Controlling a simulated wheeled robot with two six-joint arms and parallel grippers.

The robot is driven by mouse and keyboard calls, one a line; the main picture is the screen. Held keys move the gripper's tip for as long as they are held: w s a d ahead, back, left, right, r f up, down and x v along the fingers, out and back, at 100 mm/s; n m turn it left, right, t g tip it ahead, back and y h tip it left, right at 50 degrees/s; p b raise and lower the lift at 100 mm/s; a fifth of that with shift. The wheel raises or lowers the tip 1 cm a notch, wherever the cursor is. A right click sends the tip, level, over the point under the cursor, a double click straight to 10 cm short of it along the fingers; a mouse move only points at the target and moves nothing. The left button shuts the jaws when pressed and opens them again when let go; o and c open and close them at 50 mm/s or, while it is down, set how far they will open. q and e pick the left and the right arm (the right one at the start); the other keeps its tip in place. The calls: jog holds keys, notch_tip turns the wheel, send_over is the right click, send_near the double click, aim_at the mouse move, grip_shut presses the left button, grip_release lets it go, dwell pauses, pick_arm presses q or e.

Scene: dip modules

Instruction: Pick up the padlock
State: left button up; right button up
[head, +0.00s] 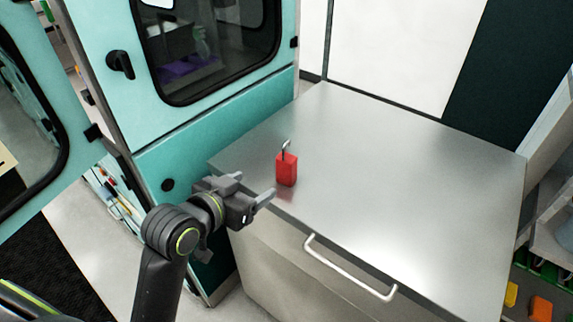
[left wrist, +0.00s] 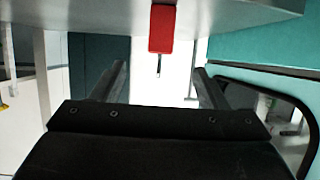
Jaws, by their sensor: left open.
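The red padlock (head: 286,169) stands upright on the steel cabinet top, near its left front edge, with its grey shackle pointing up. My left gripper (head: 255,187) is open and empty, just left of and in front of the padlock, and apart from it. In the left wrist view, which looks upside down, the padlock (left wrist: 161,30) lies ahead, in line with the gap between the two dark fingers (left wrist: 160,70). My right gripper is not in view.
The steel cabinet top (head: 400,180) is otherwise bare, with a wide clear area right of the padlock. A pale bar handle (head: 348,270) is on its front. A teal machine with a windowed door (head: 210,90) stands close behind and left. Shelves with coloured items are at right.

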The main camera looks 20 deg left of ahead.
aim_at(283, 167)
pick_arm(q)
jog(key=b+x, duration=0.6)
jog(key=x, duration=0.5)
jog(key=shift+r, duration=0.15)
jog(key=shift+p+x, duration=0.3)
jog(key=shift+x, duration=2.3)
jog(key=shift+w, duration=0.6)
jog(key=c, duration=1.1)
